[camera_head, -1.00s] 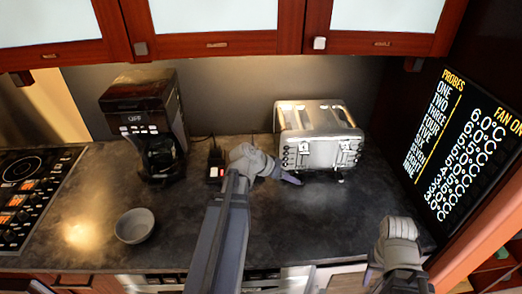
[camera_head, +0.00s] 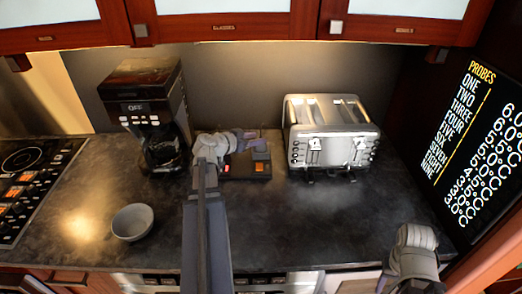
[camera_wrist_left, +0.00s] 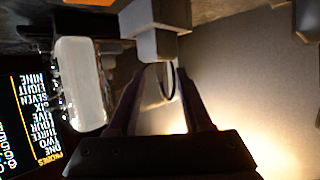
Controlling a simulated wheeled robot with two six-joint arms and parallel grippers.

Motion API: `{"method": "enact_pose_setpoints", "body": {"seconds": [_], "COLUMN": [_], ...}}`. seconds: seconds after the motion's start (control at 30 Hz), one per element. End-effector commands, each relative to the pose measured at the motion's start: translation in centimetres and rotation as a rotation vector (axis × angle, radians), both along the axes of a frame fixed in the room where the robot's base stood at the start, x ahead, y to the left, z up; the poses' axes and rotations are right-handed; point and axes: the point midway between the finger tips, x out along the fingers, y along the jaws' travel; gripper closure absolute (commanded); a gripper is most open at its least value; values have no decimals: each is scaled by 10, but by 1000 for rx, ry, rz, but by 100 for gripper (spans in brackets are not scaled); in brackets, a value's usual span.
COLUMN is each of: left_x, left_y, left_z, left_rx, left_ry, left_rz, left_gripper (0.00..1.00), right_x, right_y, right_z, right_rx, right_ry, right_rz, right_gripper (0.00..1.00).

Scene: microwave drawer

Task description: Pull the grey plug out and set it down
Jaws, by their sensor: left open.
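My left gripper (camera_head: 243,142) is open at the power strip (camera_head: 258,168) at the back of the counter. The left wrist view shows its two dark fingers (camera_wrist_left: 158,72) apart. The grey plug (camera_wrist_left: 157,18) appears as a pale grey block just beyond the fingertips, with a thin dark cable loop hanging between the fingers. I cannot tell whether the fingers touch the plug. In the head view my arm and hand hide the plug. My right gripper (camera_head: 413,245) is at the lower right, over the counter's front edge, and its fingers do not show clearly.
A coffee maker (camera_head: 148,110) stands left of the strip and a silver toaster (camera_head: 330,145) stands right of it. A grey bowl (camera_head: 132,222) sits at the front left. The counter (camera_head: 300,225) in front of the toaster is clear. A dark screen (camera_head: 470,150) stands at right.

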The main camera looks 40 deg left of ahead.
Motion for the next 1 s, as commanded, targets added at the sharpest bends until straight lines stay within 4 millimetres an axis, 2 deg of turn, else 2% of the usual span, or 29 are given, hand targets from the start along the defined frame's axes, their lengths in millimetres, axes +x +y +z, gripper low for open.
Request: {"method": "enact_pose_setpoints", "body": {"seconds": [0.07, 0.27, 0.6, 0.87, 1.0], "left_x": [8, 12, 53, 56, 56], "left_y": [0, -1, -4, -5, -5], "left_z": [-5, -6, -24, -24, -24], "left_rx": [-1, -1, -1, -1, -1], "left_ry": [0, 1, 2, 1, 1], "left_rz": [-2, -1, -3, -1, -1], "left_gripper": [51, 51, 51, 51, 65], "right_x": [0, 0, 0, 0, 0], "right_y": [0, 0, 0, 0, 0], "right_z": [-5, -6, -24, -23, -23], "right_rx": [0, 0, 0, 0, 0], "right_ry": [0, 0, 0, 0, 0], "right_rz": [0, 0, 0, 0, 0], "right_gripper": [50, 50, 50, 50, 50]}}
